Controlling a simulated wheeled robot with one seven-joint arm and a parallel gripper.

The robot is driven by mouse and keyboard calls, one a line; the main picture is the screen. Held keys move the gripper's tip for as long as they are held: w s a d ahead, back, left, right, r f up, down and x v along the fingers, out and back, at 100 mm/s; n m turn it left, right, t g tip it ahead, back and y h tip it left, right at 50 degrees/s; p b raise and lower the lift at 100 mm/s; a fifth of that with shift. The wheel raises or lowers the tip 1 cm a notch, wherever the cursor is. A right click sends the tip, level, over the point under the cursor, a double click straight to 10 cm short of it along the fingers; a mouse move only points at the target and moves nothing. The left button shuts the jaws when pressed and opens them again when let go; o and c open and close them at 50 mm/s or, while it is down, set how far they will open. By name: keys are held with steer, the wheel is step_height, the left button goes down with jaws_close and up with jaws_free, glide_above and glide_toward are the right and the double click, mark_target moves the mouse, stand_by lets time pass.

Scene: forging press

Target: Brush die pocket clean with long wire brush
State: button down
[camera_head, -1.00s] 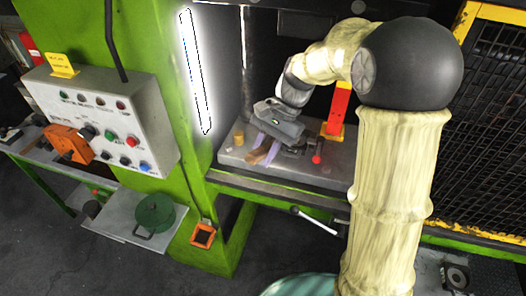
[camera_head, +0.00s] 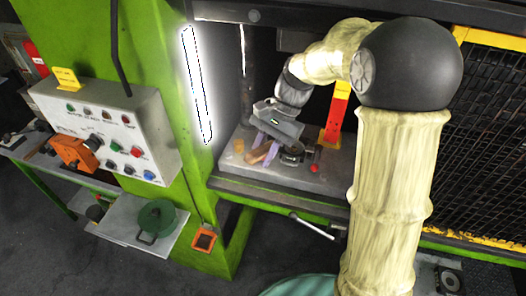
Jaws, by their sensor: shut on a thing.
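My gripper (camera_head: 263,153) is at the press, low over the grey bed, pointing down and toward the front. Its two pale purple fingers are shut on a brown, wood-like piece, which looks like the handle of the wire brush (camera_head: 260,153). The bristle end cannot be made out. A dark round metal part (camera_head: 292,154) sits on the grey bed (camera_head: 325,182), just right of the fingers. The die pocket cannot be made out clearly, and I cannot tell whether the brush touches it.
A red and yellow post (camera_head: 338,103) and a red knob (camera_head: 314,168) stand right of the gripper. The green press frame (camera_head: 195,180) and a bright strip light (camera_head: 197,85) flank the opening. A lever (camera_head: 311,226) sticks out in front.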

steer(key=shift+r, duration=0.35)
steer(key=shift+s, duration=0.1)
steer(key=s+a+r, duration=0.1)
steer(key=s+a, duration=0.4)
steer(key=s, duration=0.3)
steer(key=s+a+r, duration=0.1)
steer(key=s+a, duration=0.4)
steer(key=s, duration=0.4)
steer(key=shift+a, duration=0.2)
stand_by(0.5)
stand_by(0.8)
steer(key=s+d+n+g+b, duration=0.1)
steer(key=s+d, duration=0.4)
steer(key=s, duration=0.5)
steer(key=shift+d+r+n+h+b, duration=0.3)
steer(key=shift+d+r+n+b, duration=0.1)
steer(key=shift+n+b, duration=0.2)
steer(key=shift+w, duration=0.1)
